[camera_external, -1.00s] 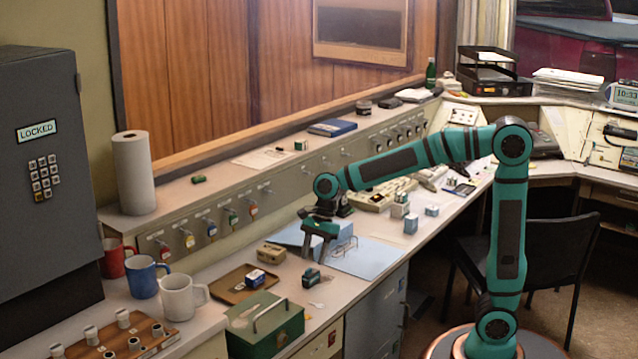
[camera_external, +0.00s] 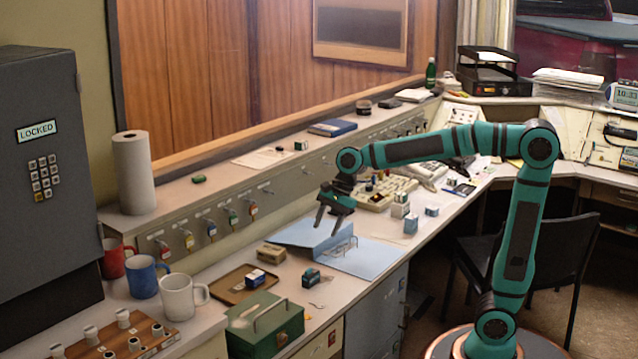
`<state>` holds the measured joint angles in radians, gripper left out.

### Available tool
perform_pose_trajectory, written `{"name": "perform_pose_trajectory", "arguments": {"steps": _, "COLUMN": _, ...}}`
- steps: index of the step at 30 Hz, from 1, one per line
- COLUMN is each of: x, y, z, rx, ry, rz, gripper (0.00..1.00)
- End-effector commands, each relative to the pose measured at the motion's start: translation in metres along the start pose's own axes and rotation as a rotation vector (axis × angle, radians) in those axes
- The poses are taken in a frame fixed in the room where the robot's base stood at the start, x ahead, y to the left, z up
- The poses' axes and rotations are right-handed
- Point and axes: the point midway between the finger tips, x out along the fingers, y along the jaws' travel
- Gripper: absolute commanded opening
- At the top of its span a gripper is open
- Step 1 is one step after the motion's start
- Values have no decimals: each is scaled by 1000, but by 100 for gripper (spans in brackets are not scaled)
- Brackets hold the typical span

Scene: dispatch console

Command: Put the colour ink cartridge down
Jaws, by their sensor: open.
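My gripper (camera_external: 328,224) is open and empty, fingers pointing down above the open blue folder (camera_external: 368,260). No ink cartridge is between its fingers. I cannot tell for certain which small thing is the colour ink cartridge. A small blue-and-white block (camera_external: 255,278) sits on the brown tray (camera_external: 232,280), left of and below my gripper in the picture. A small dark teal piece (camera_external: 311,277) rests on the bare desk between that tray and the folder. My gripper is clear of both.
A green metal box (camera_external: 264,325) stands at the desk's front edge. A tan box (camera_external: 271,254) sits behind the brown tray. Mugs, such as the white one (camera_external: 180,297), stand at left. Small blue-and-white boxes (camera_external: 410,224) stand right of the folder.

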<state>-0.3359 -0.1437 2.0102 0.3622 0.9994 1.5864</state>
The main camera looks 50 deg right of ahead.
Motion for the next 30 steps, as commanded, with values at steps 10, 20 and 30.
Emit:
{"name": "perform_pose_trajectory", "arguments": {"steps": 10, "x": -101, "y": 26, "z": -58, "rx": -476, "ry": 195, "rz": -379, "gripper": 47}}
{"name": "perform_pose_trajectory", "arguments": {"steps": 20, "x": -190, "y": 72, "z": -98, "rx": -914, "ry": 561, "rz": -629, "gripper": 47}}
{"name": "perform_pose_trajectory", "arguments": {"steps": 30, "x": -268, "y": 138, "z": -118, "rx": -1297, "ry": 1074, "rz": -723, "gripper": 47}}
